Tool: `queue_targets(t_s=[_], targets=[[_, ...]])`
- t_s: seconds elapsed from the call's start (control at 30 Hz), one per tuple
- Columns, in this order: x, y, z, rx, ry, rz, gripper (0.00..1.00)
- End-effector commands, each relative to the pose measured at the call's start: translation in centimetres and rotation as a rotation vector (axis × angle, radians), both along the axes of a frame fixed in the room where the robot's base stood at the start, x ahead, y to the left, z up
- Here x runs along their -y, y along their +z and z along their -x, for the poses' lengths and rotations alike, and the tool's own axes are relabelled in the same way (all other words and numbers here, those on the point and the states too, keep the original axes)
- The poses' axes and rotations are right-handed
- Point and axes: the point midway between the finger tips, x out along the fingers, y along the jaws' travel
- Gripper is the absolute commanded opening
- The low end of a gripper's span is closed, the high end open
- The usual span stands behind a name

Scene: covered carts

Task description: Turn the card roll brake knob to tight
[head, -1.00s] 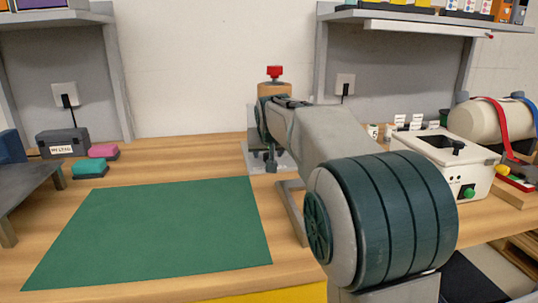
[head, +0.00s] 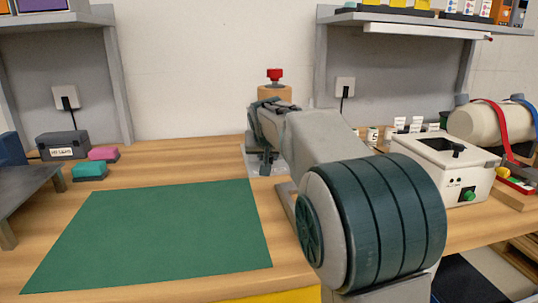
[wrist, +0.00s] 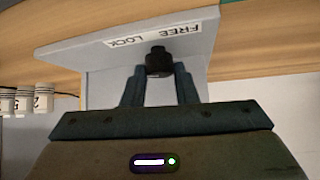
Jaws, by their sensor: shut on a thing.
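The brake knob (wrist: 159,60) is a small dark knob on a light grey bracket (wrist: 100,66) in the wrist view. A white label (wrist: 163,34) beside it reads FREE and LOCK, upside down in this view. My gripper (wrist: 159,72) is shut on the knob, one finger on each side. The knob's pointing direction is not clear. In the head view, a tan roll (head: 275,93) with a red top (head: 275,75) stands behind my wrist, and my arm hides most of the bracket.
A green mat (head: 160,235) lies on the wooden bench left of my arm. A white box with a green knob (head: 450,165) and several small pots stand to the right. Pink (head: 104,153) and teal (head: 89,171) blocks and a dark box (head: 63,145) sit at the back left.

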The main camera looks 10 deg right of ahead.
Motion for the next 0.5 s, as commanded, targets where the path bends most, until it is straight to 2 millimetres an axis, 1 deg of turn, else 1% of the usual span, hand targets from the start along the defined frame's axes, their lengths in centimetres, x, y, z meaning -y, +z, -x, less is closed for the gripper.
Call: queue_targets(t_s=[0.27, 0.5], targets=[[-0.44, -0.09, -0.1, -0.001, -0.178, 0.003, 0.04], [-0.57, -0.08, -0.22, -0.002, -0.387, 0.004, 0.04]])
